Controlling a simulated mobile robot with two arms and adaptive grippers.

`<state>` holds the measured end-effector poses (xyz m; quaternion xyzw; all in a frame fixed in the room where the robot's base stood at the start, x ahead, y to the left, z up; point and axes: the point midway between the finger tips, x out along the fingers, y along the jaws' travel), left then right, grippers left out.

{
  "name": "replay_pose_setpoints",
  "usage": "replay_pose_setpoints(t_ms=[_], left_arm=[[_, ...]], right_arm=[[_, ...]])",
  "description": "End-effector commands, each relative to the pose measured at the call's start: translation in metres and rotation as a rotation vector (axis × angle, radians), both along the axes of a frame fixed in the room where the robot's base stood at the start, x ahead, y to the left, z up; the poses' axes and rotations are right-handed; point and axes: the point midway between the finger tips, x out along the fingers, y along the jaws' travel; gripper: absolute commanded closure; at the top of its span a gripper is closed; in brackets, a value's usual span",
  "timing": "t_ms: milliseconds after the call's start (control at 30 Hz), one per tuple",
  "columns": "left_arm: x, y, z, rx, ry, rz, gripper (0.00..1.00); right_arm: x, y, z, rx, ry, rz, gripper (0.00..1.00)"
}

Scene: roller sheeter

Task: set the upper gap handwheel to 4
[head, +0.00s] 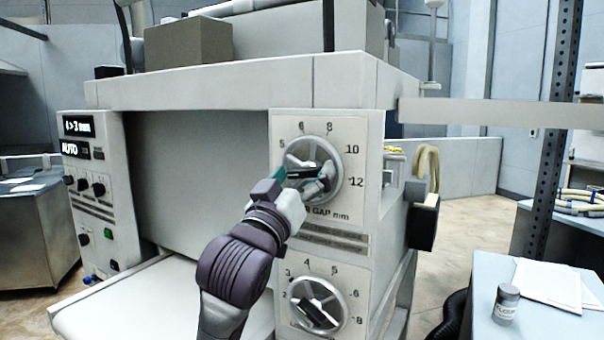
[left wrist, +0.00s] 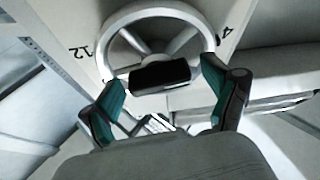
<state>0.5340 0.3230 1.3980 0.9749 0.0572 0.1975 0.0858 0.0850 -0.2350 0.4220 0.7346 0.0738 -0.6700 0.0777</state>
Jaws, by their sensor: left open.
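The upper gap handwheel (head: 339,162) is a pale, spoked wheel on the upper dial plate (head: 360,125), with 5, 6, 8, 10 and 12 readable around it. My left gripper (head: 303,178) is open in front of its lower half and partly hides it. In the left wrist view, the wheel rim (left wrist: 160,9) fills the top, with a black grip bar (left wrist: 160,75) across its lower part. The open left gripper (left wrist: 163,80) has a teal-padded finger on each side of the bar, with gaps between. A 12 and a 4 show beside the rim. The wheel's exact setting is unclear.
A control panel (head: 95,195) with displays and knobs is at left. A side table (head: 485,285) with a small jar (head: 506,304) stands at right. A dark post (head: 553,130) rises beside it.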

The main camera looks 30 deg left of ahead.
Motion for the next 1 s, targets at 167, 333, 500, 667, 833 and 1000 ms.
replay_pose_setpoints(t_ms=[167, 333, 500, 667, 833, 1000], left_arm=[[0.0, 0.0, 0.007, 0.001, -0.003, 0.0, 0.12], [-0.001, 0.0, 0.032, 0.001, -0.006, 0.002, 0.12], [0.0, 0.0, 0.063, 0.0, -0.006, 0.0, 0.12], [0.001, 0.0, 0.086, 0.001, -0.003, 0.0, 0.12], [0.001, 0.0, 0.098, 0.0, -0.001, -0.001, 0.12], [0.001, 0.0, 0.1, 0.0, 0.001, 0.0, 0.12]], right_arm=[[0.0, -0.003, 0.0, -0.004, 0.0, 0.002, 0.6], [0.0, -0.002, 0.0, -0.002, 0.001, 0.001, 0.6], [0.0, -0.001, 0.0, -0.001, 0.0, 0.001, 0.6], [0.0, -0.001, 0.0, -0.001, 0.0, 0.001, 0.6], [0.0, -0.001, 0.0, -0.001, 0.0, 0.001, 0.6], [0.0, -0.001, 0.0, -0.001, 0.0, 0.001, 0.6]])
